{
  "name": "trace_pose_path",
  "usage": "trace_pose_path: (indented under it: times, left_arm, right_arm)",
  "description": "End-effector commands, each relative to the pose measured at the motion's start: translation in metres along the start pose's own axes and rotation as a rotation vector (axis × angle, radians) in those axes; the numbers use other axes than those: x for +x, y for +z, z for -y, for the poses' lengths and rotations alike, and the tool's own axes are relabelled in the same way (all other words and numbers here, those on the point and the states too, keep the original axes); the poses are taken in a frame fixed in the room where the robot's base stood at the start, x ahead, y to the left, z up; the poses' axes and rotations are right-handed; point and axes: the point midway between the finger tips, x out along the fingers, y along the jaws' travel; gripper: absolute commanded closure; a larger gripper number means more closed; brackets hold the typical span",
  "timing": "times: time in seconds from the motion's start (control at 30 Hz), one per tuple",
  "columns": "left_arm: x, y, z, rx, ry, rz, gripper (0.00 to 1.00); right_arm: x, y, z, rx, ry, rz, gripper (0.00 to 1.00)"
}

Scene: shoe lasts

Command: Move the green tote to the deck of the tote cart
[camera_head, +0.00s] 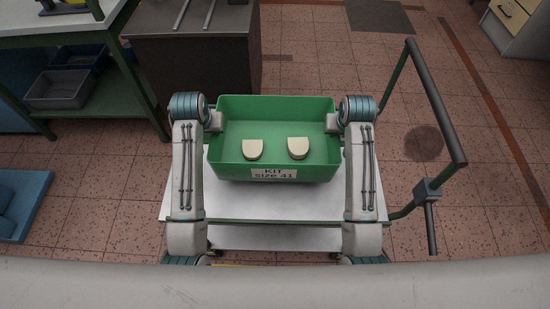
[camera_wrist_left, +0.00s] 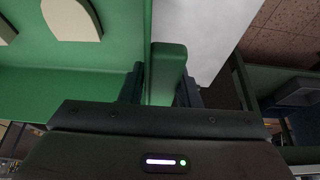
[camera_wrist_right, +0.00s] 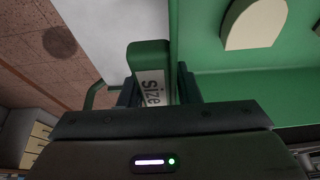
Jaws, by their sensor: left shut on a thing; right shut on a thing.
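The green tote (camera_head: 228,171) is in the middle of the head view, with a front label reading "KIT Size 41". Two cream rounded pieces (camera_head: 252,149) (camera_head: 298,148) lie inside it. My left gripper (camera_head: 215,122) is shut on the tote's left side; the left wrist view shows its fingers around a green grip (camera_wrist_left: 167,75). My right gripper (camera_head: 333,122) is shut on the right side, on a labelled green grip (camera_wrist_right: 148,65). The tote cart's white deck (camera_head: 275,205) shows below and in front of the tote. I cannot tell whether the tote touches it.
The cart's dark handle (camera_head: 436,105) rises on the right. A dark-topped cabinet (camera_head: 190,60) stands behind on the left. A green bench (camera_head: 110,115) with grey bins (camera_head: 58,90) is further left. Tiled floor (camera_head: 480,150) is open to the right.

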Motion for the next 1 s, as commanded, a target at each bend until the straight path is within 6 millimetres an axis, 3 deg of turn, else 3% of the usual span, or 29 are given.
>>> trace_pose_path:
  times: [0.97,1.0]
  left_arm:
    - [0.045,0.018,-0.002,0.001,0.006,-0.001,1.00]
    - [0.045,0.019,-0.002,0.001,0.006,0.000,0.69]
  right_arm:
    - [0.046,0.019,0.002,0.000,-0.004,0.000,1.00]
    - [0.046,0.019,0.002,-0.001,-0.004,0.001,0.68]
